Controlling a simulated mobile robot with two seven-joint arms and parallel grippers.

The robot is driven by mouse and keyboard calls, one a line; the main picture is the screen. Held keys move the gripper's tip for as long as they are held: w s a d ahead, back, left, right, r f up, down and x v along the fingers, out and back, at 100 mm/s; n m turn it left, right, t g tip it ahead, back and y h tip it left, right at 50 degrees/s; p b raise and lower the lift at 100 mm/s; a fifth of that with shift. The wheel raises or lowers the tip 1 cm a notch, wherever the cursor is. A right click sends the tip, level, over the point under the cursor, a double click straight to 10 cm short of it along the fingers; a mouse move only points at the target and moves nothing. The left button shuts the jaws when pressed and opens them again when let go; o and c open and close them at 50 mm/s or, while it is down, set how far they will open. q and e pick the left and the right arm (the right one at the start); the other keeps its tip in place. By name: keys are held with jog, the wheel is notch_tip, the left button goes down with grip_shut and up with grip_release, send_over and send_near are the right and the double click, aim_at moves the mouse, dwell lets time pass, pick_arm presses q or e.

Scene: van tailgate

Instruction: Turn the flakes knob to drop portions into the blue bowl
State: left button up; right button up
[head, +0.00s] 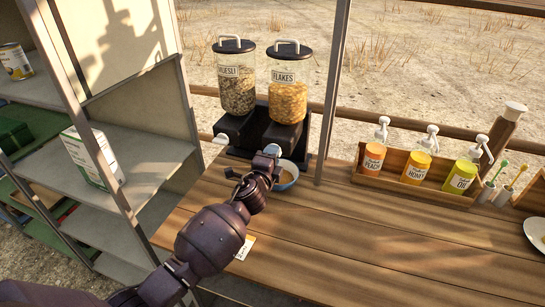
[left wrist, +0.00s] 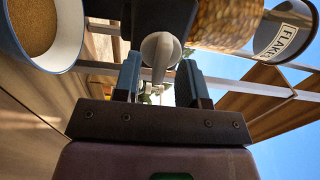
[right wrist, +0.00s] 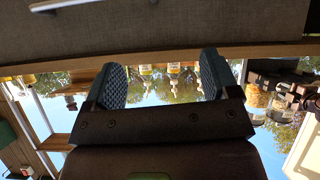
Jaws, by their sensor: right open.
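The flakes dispenser (head: 287,102), a clear jar of orange flakes with a dark lid, stands on a black base. Its pale grey knob (left wrist: 161,48) sits between the fingers of my left gripper (left wrist: 160,78) in the left wrist view. The fingers are partly closed beside it; contact on both sides is not clear. My right gripper (right wrist: 160,85) is open and empty.
The muesli dispenser (head: 236,92) stands left of the flakes, its pale knob (head: 220,139) beside my left gripper. A wooden rack (head: 400,188) holds pump bottles at right. A metal shelf (head: 135,165) stands at left. The wooden counter's (head: 380,245) front middle is clear.

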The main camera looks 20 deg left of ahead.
pick_arm(q)
jog(key=s, duration=1)
jog(key=shift+s+a, duration=0.15)
jog(key=shift+s, duration=0.2)
pick_arm(e)
jog(key=shift+w+r, duration=0.15)
jog(key=shift+w, duration=0.15)
jog(key=shift+s, duration=0.25)
